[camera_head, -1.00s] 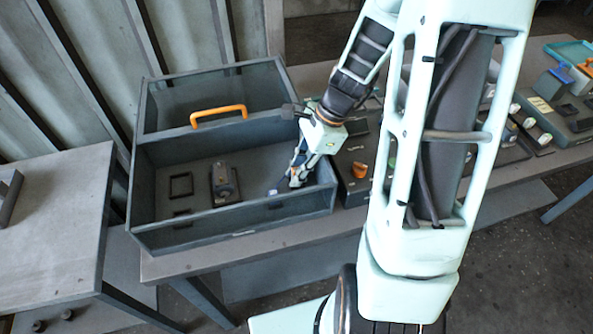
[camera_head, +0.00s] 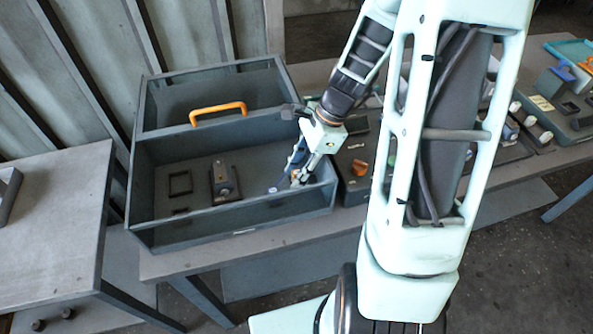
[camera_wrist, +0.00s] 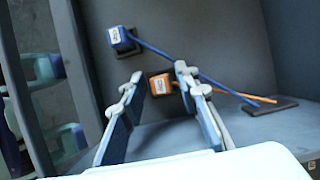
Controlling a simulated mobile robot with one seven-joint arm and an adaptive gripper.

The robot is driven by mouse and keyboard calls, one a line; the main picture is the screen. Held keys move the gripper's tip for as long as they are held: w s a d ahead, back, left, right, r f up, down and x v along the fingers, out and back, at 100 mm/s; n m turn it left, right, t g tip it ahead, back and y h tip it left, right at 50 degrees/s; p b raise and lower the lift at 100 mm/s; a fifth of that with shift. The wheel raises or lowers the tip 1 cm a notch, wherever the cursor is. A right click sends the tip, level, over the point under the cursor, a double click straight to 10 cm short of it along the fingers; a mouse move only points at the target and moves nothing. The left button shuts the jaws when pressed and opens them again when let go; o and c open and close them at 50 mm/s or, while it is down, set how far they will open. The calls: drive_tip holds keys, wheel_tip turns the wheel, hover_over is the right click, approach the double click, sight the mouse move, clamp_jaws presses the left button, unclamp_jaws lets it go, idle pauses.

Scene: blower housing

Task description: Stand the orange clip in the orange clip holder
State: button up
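The orange clip (camera_wrist: 160,84), a small block with a white label and an orange cable, is between my gripper's fingers in the wrist view. Its orange (camera_head: 295,175) also shows at the fingertips in the head view. A dark square holder (camera_wrist: 151,75) shows around the clip's edge; the clip appears to be in it, though how deep is hidden. My gripper (camera_wrist: 159,76) is open, one finger on each side of the clip, with small gaps. In the head view my gripper (camera_head: 299,172) reaches down into the front right of the grey box.
A blue clip (camera_wrist: 122,37) sits in a similar dark holder nearby. Blue and orange cables run to a dark plate (camera_wrist: 271,107). The grey box (camera_head: 235,227) has walls close to my gripper and an orange handle (camera_head: 218,112) on its divider.

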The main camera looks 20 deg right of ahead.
drive_tip(key=shift+o, duration=0.3)
drive_tip(key=shift+r, duration=0.1)
drive_tip(key=v, duration=1.1)
drive_tip(key=shift+d+r, duration=0.15)
drive_tip(key=shift+r, duration=0.25)
